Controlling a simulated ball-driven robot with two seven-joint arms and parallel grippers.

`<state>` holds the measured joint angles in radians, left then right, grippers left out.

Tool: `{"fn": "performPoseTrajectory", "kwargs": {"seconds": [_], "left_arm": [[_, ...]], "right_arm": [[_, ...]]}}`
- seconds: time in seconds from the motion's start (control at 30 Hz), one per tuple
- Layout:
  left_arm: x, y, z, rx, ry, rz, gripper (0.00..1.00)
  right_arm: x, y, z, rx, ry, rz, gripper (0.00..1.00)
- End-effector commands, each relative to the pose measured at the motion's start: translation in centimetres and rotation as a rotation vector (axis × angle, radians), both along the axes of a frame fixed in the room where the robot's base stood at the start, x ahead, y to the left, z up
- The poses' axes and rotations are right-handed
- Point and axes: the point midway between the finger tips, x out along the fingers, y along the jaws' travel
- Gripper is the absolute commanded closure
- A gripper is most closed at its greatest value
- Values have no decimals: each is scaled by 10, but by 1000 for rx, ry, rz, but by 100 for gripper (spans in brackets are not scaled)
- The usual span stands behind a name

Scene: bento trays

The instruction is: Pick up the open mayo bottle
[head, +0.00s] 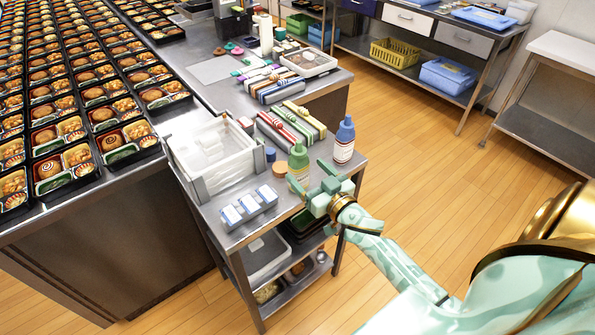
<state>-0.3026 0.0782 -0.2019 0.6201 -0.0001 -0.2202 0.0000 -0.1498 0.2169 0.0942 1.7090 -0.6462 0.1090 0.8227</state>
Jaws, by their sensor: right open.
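My right gripper (308,176) is open at the table's front right edge. Its fingers point toward the green bottle and hide part of its lower body; I cannot tell whether they touch it. My left gripper is not in view.
A brown cap-like piece (279,169) and a small blue one (270,154) are left of the green bottle. A clear bin (212,157) and a blue-white holder (248,208) stand farther left. Striped packs (291,124) lie behind. Rows of bento trays (106,115) fill the long counter.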

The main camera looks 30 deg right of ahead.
Motion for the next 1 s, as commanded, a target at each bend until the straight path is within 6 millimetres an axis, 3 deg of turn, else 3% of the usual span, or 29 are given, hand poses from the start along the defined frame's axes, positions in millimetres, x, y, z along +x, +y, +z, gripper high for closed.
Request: {"fn": "performPoseTrajectory", "kwargs": {"seconds": [0.27,0.5,0.8,0.93,1.0], "left_arm": [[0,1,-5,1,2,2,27],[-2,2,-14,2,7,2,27],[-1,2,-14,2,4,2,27],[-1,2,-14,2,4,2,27],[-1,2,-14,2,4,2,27]], "right_arm": [[29,0,-1,-2,0,0,24],[66,-2,-3,-3,1,-1,24],[73,-2,-1,-1,2,0,24],[73,-2,-1,-1,2,0,57],[73,-2,-1,-1,2,-1,58]]}}
